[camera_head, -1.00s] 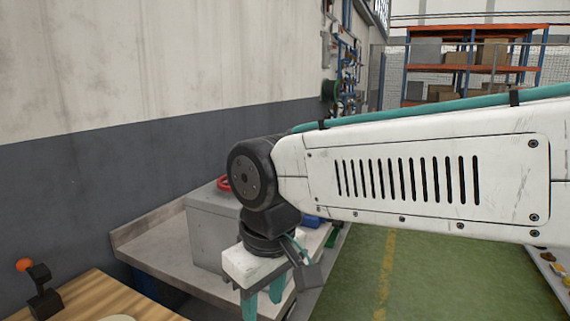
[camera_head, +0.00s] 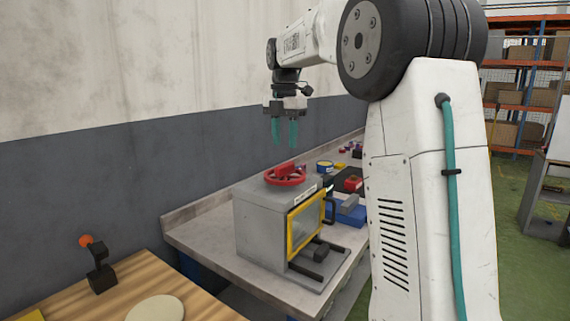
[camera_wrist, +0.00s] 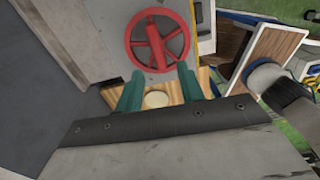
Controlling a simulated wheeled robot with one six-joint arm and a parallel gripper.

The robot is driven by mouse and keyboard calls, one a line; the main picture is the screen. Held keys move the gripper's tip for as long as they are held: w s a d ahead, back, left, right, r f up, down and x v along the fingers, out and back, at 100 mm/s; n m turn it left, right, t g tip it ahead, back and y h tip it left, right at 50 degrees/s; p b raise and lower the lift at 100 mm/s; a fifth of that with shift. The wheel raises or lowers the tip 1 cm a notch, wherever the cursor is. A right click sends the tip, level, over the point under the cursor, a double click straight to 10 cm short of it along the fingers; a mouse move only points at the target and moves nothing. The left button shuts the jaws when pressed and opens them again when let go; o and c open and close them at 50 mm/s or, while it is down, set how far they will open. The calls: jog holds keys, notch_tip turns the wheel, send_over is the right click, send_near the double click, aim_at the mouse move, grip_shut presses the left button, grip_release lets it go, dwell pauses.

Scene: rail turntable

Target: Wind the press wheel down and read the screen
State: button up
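The press is a grey box (camera_head: 262,226) with a yellow-framed window (camera_head: 306,222) on its front, standing on the bench. The red press wheel (camera_head: 285,175) lies flat on its top and also shows in the wrist view (camera_wrist: 157,43), whole, with its spokes and hub. My gripper (camera_head: 285,142) points down above the wheel, apart from it. Its two teal fingers are spread with nothing between them; they also show in the wrist view (camera_wrist: 160,84), just below the wheel in the picture. I cannot make out a screen.
A wooden table (camera_head: 140,292) with a lever with an orange knob (camera_head: 99,265) and a pale round disc (camera_head: 155,309) stands at the front left. Blue and red items (camera_head: 350,208) lie on the bench right of the press. The wall is close behind.

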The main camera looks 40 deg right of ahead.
aim_at(285, 164)
jog(key=shift+w+d+f, duration=0.2)
jog(key=shift+w+d, duration=0.05)
jog(key=shift+w, duration=0.05)
jog(key=shift+f, duration=0.4)
notch_tip(285, 164, down, 7)
jog(key=shift+r, duration=0.15)
grip_shut()
